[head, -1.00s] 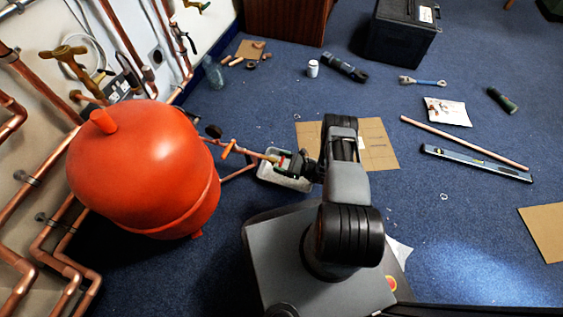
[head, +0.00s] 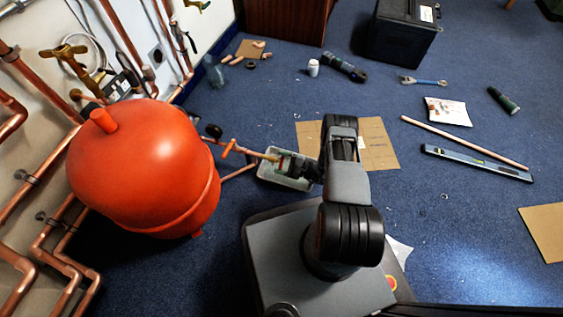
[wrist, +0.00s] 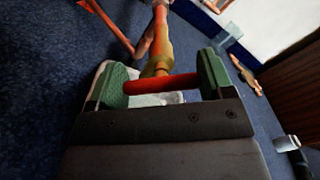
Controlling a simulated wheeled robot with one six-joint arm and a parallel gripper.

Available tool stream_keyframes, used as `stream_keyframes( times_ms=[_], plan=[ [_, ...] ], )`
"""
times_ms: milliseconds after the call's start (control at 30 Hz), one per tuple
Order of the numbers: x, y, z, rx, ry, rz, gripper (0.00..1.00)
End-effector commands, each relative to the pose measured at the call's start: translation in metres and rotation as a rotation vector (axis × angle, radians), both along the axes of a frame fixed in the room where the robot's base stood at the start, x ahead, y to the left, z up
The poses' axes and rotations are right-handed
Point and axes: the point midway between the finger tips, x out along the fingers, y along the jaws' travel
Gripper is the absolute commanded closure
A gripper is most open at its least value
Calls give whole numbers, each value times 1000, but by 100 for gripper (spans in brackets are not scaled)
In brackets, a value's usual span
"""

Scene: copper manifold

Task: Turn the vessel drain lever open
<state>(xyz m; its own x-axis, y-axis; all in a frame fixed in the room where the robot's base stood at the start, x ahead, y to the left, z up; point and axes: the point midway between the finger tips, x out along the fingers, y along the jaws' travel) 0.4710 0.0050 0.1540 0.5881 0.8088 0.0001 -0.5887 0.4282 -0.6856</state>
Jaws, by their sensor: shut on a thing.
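The red vessel drain lever (wrist: 160,85) lies crosswise between the green-padded fingers of my gripper (wrist: 160,82) in the wrist view. The gripper is shut on it, with a pad at each end of the lever. The lever joins a brass valve (wrist: 158,57) on a copper pipe, which runs away from the gripper. In the head view, my gripper (head: 284,164) is at the end of that pipe, right of the orange vessel (head: 145,165). The brass valve (head: 269,157) shows there too, but the lever is mostly hidden by the gripper.
A pale tray (head: 290,184) stands on the floor below the valve and gripper. An orange handle (head: 228,149) sits on the pipe near the vessel. Copper pipes (head: 50,240) line the left wall. Cardboard (head: 378,150) lies right of my arm.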

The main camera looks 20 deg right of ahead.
Motion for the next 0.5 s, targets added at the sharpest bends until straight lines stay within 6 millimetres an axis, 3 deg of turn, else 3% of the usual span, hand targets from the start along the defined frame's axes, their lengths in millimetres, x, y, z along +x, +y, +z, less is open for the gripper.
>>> stream_keyframes(
  times_ms=[500],
  plan=[
    [-2, 1, -3, -280, -384, 1, 49]
  ],
)
